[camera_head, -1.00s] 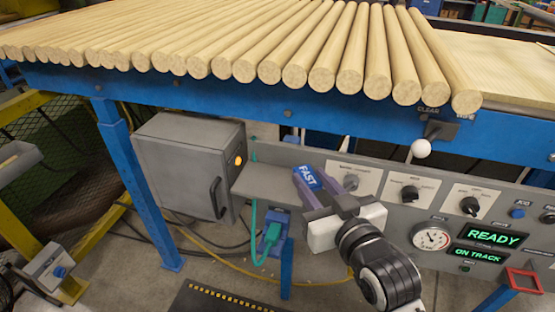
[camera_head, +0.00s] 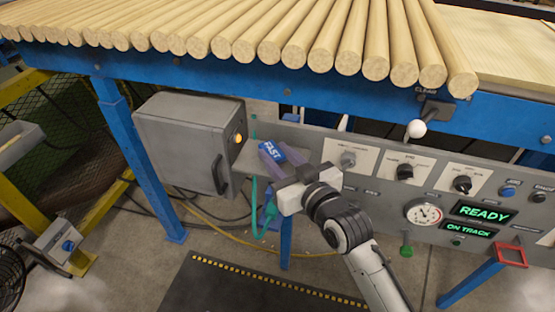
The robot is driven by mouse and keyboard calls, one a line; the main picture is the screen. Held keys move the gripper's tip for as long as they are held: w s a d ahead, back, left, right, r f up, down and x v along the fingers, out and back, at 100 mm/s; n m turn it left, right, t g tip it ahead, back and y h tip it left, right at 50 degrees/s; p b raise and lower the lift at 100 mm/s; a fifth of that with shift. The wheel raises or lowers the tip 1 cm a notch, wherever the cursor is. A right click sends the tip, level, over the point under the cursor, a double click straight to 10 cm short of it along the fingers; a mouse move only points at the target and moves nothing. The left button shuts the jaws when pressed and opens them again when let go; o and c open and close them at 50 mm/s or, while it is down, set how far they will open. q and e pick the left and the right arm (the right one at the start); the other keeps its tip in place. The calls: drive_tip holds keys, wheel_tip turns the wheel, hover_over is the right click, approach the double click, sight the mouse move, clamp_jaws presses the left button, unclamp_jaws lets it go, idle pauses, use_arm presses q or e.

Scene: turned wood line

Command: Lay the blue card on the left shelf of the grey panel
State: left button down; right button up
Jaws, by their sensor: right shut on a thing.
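The blue card (camera_head: 271,150), marked FAST, is between the purple fingers of my right gripper (camera_head: 272,154). The gripper is shut on it. The card is in front of the left end of the grey panel (camera_head: 385,215), over the left shelf (camera_head: 251,160). The shelf is a grey ledge beside the grey box, partly hidden by the gripper. I cannot tell whether the card touches the shelf. My left gripper is not in view.
A grey box (camera_head: 183,140) with a handle and orange light stands just left of the shelf. A teal cable (camera_head: 255,205) hangs below it. Knobs, a gauge (camera_head: 423,212) and a white-balled lever (camera_head: 416,129) are to the right. Wooden rods (camera_head: 300,40) lie above on the blue-framed table.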

drive_tip(key=shift+f, duration=0.4)
drive_tip(key=shift+f, duration=0.2)
drive_tip(key=o, duration=1)
drive_tip(key=shift+r, duration=0.1)
